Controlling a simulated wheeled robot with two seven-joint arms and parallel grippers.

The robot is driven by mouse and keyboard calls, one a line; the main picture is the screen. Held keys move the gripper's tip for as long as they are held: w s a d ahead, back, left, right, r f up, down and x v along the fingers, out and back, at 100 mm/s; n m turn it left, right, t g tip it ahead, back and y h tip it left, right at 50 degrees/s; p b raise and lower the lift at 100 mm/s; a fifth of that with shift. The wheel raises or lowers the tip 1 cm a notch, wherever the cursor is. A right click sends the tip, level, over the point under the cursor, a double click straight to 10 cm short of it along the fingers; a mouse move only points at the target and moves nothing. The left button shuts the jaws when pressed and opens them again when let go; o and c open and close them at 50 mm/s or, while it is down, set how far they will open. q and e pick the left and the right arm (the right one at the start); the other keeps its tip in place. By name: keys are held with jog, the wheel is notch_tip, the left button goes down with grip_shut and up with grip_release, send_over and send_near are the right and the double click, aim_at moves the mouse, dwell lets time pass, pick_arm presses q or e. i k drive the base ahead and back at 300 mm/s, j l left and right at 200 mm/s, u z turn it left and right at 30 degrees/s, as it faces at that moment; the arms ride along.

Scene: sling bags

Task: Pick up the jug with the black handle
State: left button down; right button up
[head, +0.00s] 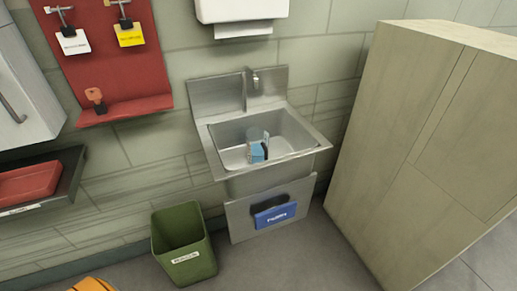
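A small clear jug (257,137) stands inside the basin of the metal sink (222,130). A light blue patch and a dark part, which may be its handle, show on its lower front. It is too small to tell the handle's exact shape or side. The sink is fixed to the wall, with its tap (252,82) above the basin behind the jug. Neither of my grippers is in view.
A green bin (184,243) stands on the floor left of the sink. A tall beige cabinet (400,130) stands at the right. A paper dispenser (241,10) hangs above. A red key board (100,60) is on the left wall. Floor is clear before the sink.

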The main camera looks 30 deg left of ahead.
aim_at(257, 137)
jog(key=i+u, duration=0.5)
jog(key=i+l+u, duration=0.3)
jog(key=i+u, duration=0.15)
jog(key=i+l+u, duration=0.5)
jog(key=k+j, duration=0.05)
jog(key=j, duration=0.05)
